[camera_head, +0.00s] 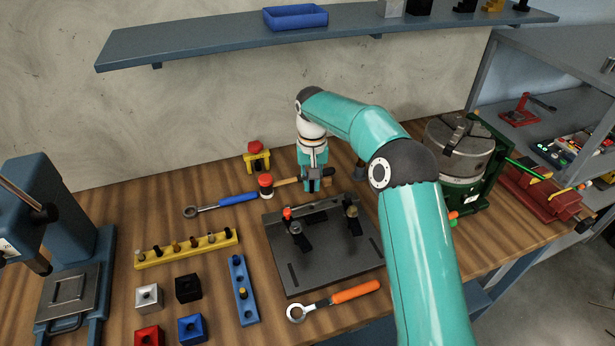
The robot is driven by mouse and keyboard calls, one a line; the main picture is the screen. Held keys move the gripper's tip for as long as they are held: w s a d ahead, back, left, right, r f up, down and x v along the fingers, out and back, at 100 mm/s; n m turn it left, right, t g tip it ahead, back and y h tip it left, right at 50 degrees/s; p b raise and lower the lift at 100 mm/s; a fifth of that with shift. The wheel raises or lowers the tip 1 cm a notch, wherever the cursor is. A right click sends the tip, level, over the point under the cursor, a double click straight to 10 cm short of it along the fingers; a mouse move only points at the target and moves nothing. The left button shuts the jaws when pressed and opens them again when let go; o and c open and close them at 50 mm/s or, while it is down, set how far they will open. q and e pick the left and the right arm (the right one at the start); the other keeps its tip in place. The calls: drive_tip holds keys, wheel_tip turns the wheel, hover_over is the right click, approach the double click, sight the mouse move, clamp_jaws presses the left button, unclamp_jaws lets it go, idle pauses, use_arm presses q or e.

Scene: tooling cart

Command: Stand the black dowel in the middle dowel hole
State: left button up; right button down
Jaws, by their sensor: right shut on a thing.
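My right gripper (313,186) points down behind the dark fixture plate (330,258). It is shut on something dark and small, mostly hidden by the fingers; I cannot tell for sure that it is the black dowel. A blue block (238,272) with a row of holes lies left of the plate, and a brass-coloured peg (242,292) stands in it. A yellow rack (160,260) further left holds several short pegs of different shades. My left gripper is not in view.
A mallet with a red-topped head (265,181) and a blue-handled wrench (238,198) lie behind the plate. An orange-handled wrench (355,292) lies in front. Coloured cubes, including a black one (188,287), sit left of the blue block. A blue press (65,220) stands far left.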

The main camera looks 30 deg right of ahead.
drive_tip(key=b, duration=0.4)
hover_over(312, 210)
drive_tip(key=shift+w+d+f, duration=0.1)
drive_tip(key=shift+w+f, duration=0.05)
drive_tip(key=shift+f, duration=0.6)
drive_tip(key=shift+w+d+f, duration=0.1)
drive_tip(key=shift+w+f, duration=0.05)
drive_tip(key=shift+f, duration=0.55)
drive_tip(key=shift+w+d+f, duration=0.1)
drive_tip(key=shift+w+f, duration=0.05)
drive_tip(key=shift+f, duration=0.6)
drive_tip(key=shift+s+a, duration=0.1)
drive_tip(key=shift+s, duration=0.1)
drive_tip(key=shift+f, duration=0.95)
idle(1.3)
drive_tip(key=c, duration=0.7)
unclamp_jaws()
drive_tip(key=shift+r, duration=0.1)
